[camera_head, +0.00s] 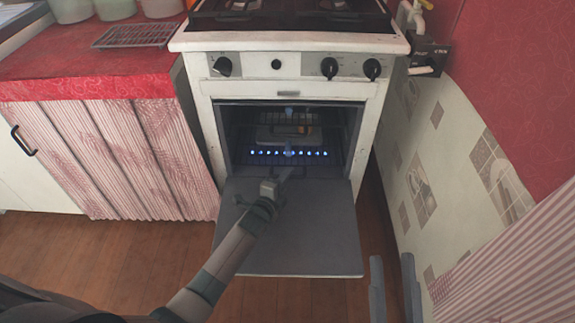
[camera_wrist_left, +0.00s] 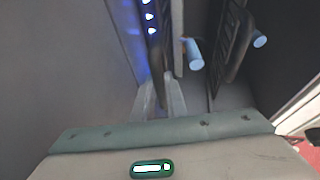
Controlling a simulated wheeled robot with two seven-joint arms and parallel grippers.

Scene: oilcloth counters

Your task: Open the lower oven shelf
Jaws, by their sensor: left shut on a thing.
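The oven (camera_head: 371,120) has its door (camera_head: 310,235) swung down flat in front of it. Dark wire shelves show in its cavity. My left gripper (camera_head: 284,174) reaches over the open door to the cavity's lower front. In the left wrist view, its fingers (camera_wrist_left: 160,97) are shut at the front of the lower shelf (camera_wrist_left: 155,62), a dark rack beside the blue lights. The exact grip is partly hidden. Pale blue handles (camera_wrist_left: 195,54) stick out near the racks. My right gripper (camera_head: 393,290) is low at the right, fingers apart and empty.
A tray or pan (camera_head: 290,134) sits inside the oven above a row of blue lights. A tiled wall (camera_head: 425,180) stands close on the right. A red-covered counter with a striped curtain (camera_head: 150,160) is on the left. The wooden floor (camera_head: 110,245) is clear.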

